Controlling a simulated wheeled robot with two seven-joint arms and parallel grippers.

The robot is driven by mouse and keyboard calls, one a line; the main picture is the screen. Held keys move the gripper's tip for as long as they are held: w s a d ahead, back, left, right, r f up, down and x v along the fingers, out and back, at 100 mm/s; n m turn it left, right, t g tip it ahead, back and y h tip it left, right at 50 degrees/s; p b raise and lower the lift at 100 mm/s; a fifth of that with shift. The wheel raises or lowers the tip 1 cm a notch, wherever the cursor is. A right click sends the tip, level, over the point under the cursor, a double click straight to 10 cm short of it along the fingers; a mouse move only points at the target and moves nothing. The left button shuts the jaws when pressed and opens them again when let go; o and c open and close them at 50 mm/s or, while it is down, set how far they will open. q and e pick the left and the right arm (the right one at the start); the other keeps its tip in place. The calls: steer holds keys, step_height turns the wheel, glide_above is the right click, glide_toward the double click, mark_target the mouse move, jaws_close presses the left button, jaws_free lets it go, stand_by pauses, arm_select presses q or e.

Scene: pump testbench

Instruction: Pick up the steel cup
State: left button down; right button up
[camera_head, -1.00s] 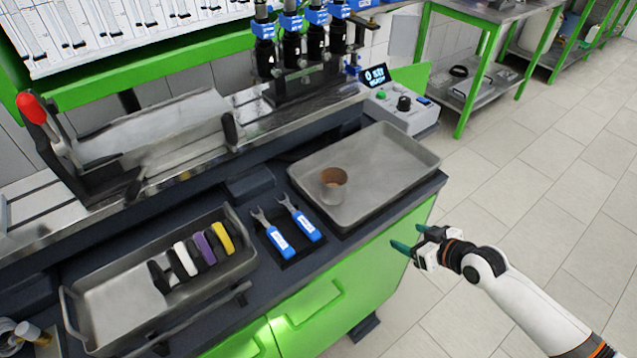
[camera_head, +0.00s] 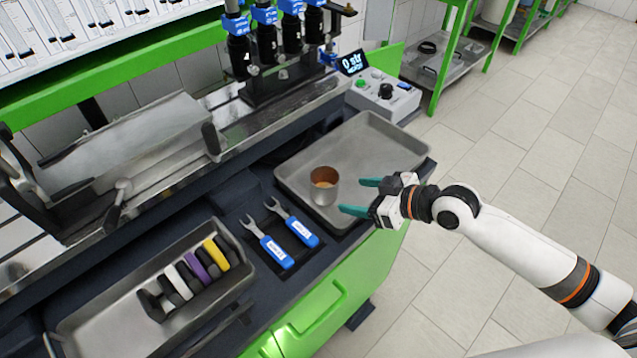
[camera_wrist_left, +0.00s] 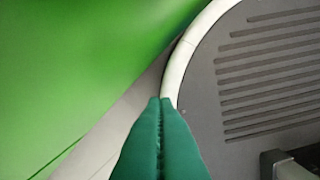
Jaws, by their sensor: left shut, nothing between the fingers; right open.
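The steel cup (camera_head: 324,188) stands upright in the metal tray (camera_head: 385,140), near the tray's front left part. Its inside looks copper-brown. My right gripper (camera_head: 357,197) is open and empty, just right of the cup, its green fingers pointing left toward it. A small gap shows between the fingertips and the cup. My left gripper (camera_wrist_left: 160,105) shows only in the left wrist view, with its green fingers shut together and nothing between them. A green panel (camera_wrist_left: 70,60) and a grey round ribbed part (camera_wrist_left: 260,80) lie beyond it.
Two blue-handled wrenches (camera_head: 275,250) lie left of the tray. A second tray (camera_head: 110,325) holds several coloured parts. A control box (camera_head: 385,98) and several blue-topped pumps (camera_head: 265,40) stand behind. Open floor (camera_head: 520,150) lies to the right.

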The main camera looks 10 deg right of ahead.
mark_target(336, 192)
steer(key=x, duration=0.5)
steer(key=shift+p, duration=0.3)
steer(key=x, duration=0.3)
steer(key=p+x, duration=0.1)
steer(key=shift+w+a+r, duration=0.15)
steer(key=shift+w, duration=0.35)
steer(key=shift+w+a+f, duration=0.15)
steer(key=shift+a+f, duration=0.05)
arm_select(q)
steer(key=shift+s+d+r, duration=0.35)
steer(key=shift+s+r, duration=0.35)
steer(key=shift+r, duration=0.15)
arm_select(e)
steer(key=shift+c, duration=0.3)
steer(key=c, duration=0.7)
steer(key=shift+c, duration=0.2)
steer(key=shift+r, duration=0.15)
